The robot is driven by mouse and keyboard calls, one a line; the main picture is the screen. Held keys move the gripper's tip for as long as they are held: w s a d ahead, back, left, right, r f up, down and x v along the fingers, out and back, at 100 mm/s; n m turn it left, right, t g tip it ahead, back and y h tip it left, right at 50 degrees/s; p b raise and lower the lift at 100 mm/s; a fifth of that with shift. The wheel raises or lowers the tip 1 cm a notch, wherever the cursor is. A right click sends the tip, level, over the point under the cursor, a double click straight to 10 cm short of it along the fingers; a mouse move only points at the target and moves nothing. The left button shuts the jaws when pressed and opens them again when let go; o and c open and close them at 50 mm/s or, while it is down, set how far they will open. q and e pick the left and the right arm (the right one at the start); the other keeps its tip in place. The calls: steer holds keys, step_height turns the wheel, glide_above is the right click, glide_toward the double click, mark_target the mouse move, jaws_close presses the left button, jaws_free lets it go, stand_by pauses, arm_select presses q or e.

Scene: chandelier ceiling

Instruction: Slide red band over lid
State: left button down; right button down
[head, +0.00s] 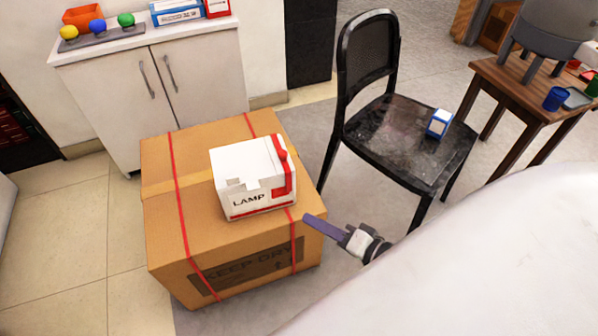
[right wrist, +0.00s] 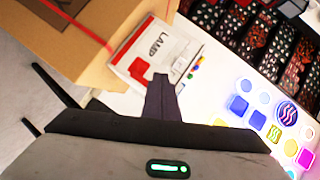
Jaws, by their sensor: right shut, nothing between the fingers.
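A large brown cardboard box (head: 165,225) stands on the floor with its top closed. Two thin red bands cross it: a left band (head: 181,205) runs over the top and down the front, and a right band (head: 249,124) passes behind the white LAMP box (head: 240,165) and shows again on the front. The LAMP box sits on the carton's top, with red markings at its right side. My right gripper (head: 309,220) is shut and empty, its fingers pointing left by the carton's right edge. In the right wrist view its fingers (right wrist: 162,82) overlap the LAMP box (right wrist: 143,58). My left gripper is out of view.
A black chair (head: 405,135) with a small blue-and-white box (head: 439,123) stands right of the carton. A white cabinet (head: 150,95) stands behind it. A wooden table (head: 535,95) is at the far right. Open tiled floor lies left.

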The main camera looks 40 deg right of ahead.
steer(key=w+d+r+m+t+h+b, duration=0.2)
steer(key=d+m, duration=0.4)
steer(key=d, duration=0.4)
steer(key=shift+w+d+r+m+t, duration=0.15)
steer(key=shift+w+d+m+t, duration=0.25)
steer(key=shift+w+t, duration=0.4)
steer(key=shift+w, duration=0.1)
steer(key=b, duration=0.3)
glide_toward(281, 159)
steer(key=w+d, duration=0.4)
steer(key=d, duration=0.1)
steer(key=w+a, duration=0.1)
steer(key=w+a+r, duration=0.1)
steer(key=a, duration=0.1)
